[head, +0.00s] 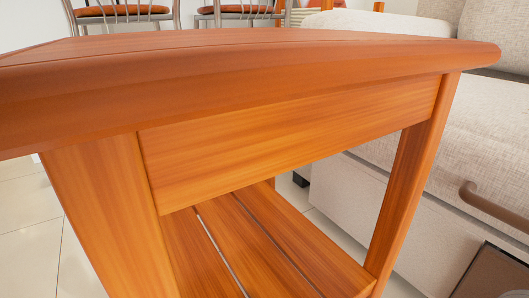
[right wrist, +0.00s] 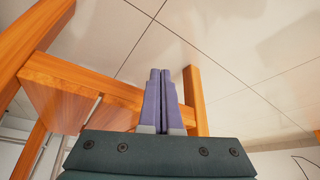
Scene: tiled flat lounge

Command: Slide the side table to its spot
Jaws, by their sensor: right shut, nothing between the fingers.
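The side table (head: 300,160) is orange-brown wood and fills most of the head view, very close. It has a flat top, square legs and a slatted lower shelf (head: 255,245). In the right wrist view the table's wooden legs and rails (right wrist: 75,80) show behind and to the left of my right gripper (right wrist: 160,75). The right gripper is shut with its two purple fingers together and nothing between them. I cannot tell whether it touches the wood. My left gripper is in neither view.
A light grey sofa (head: 345,200) stands close on the right of the table, with a brown handle-like bar (head: 490,205) in front of it. Chairs with orange seats (head: 122,12) stand behind the table. Pale tiled floor (head: 25,220) is open at the left.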

